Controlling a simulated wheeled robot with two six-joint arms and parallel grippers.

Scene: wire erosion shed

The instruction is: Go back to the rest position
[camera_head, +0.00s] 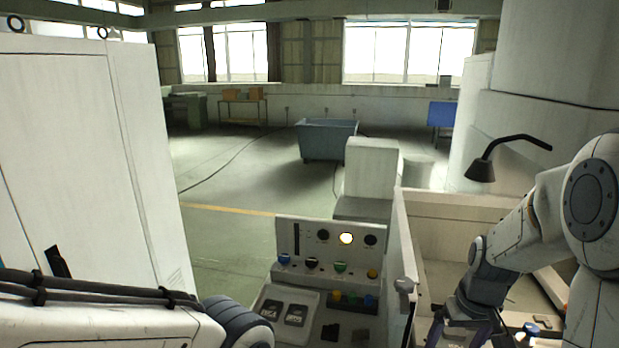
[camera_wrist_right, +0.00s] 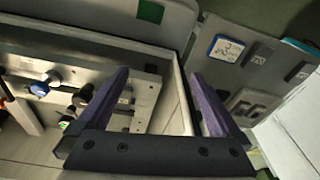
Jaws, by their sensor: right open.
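My right gripper (camera_wrist_right: 158,76) shows in the right wrist view with its two purple fingers spread apart and nothing held between them. Behind the fingers is the pale wall of an open machine tank (camera_wrist_right: 105,37), with metal fixtures and a blue knob (camera_wrist_right: 39,88) inside it to the left. In the head view my right arm reaches down at the right over the tank (camera_head: 455,207), and its gripper is partly cut off by the bottom edge. My left arm crosses the bottom left corner; its gripper is not visible.
A tall white cabinet (camera_head: 85,150) fills the left. A black lamp (camera_head: 481,170) hangs at the right. A blue-grey bin (camera_head: 327,142) stands on open floor behind.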

